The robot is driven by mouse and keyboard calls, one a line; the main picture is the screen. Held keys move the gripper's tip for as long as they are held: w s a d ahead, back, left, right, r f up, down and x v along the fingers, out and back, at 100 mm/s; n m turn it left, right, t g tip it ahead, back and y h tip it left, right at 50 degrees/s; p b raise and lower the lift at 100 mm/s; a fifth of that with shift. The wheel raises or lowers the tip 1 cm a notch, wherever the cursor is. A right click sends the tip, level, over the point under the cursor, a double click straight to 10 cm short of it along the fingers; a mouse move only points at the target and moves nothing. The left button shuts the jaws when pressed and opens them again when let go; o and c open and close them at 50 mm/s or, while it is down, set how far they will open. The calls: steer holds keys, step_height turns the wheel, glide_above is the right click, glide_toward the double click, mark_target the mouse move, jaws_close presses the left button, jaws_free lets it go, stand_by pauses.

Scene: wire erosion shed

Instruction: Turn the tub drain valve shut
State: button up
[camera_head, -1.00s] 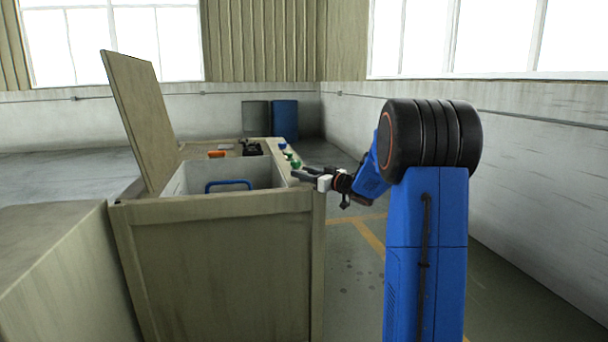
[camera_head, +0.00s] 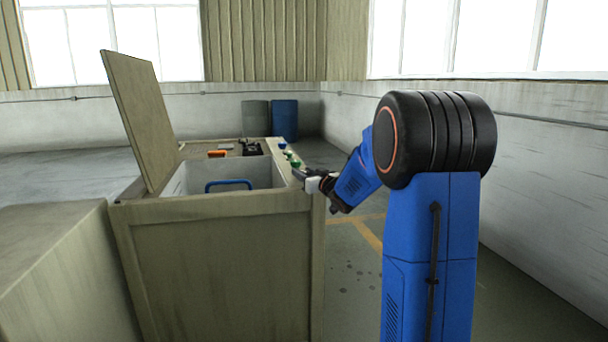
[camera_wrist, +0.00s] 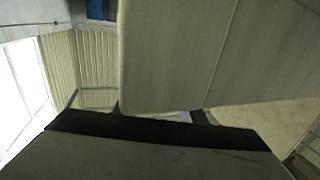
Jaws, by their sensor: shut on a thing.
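The open tub (camera_head: 183,181) is a pale bin in a beige cabinet (camera_head: 220,270), with its lid (camera_head: 138,115) raised at the left. My gripper (camera_head: 304,176) is at the tub's front right rim and points left. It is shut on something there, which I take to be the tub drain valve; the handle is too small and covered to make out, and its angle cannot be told. In the wrist view a big pale panel (camera_wrist: 180,55) fills the upper middle, above a dark bar across the bottom; no valve shows clearly.
A blue handle (camera_head: 228,183) stands inside the tub. Green (camera_head: 295,163) and blue (camera_head: 283,146) knobs line the right rim. An orange item (camera_head: 217,154) and a black item (camera_head: 251,148) lie at the back. Floor (camera_head: 350,270) is free right of the cabinet.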

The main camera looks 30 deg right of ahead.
steer(key=shift+a+m+g+h, duration=0.1)
steer(key=shift+m+g+h, duration=0.15)
steer(key=shift+m+h, duration=1.1)
steer(key=shift+m+g+h, duration=0.25)
steer(key=shift+m+h, duration=0.5)
steer(key=shift+h, duration=1.1)
steer(key=shift+m+g+h, duration=0.4)
steer(key=shift+m+h, duration=0.3)
steer(key=shift+h, duration=0.3)
steer(key=o, duration=1.1)
steer(key=shift+c, duration=0.2)
steer(key=shift+s, duration=0.1)
steer(key=v, duration=1.7)
steer(key=shift+s, duration=0.1)
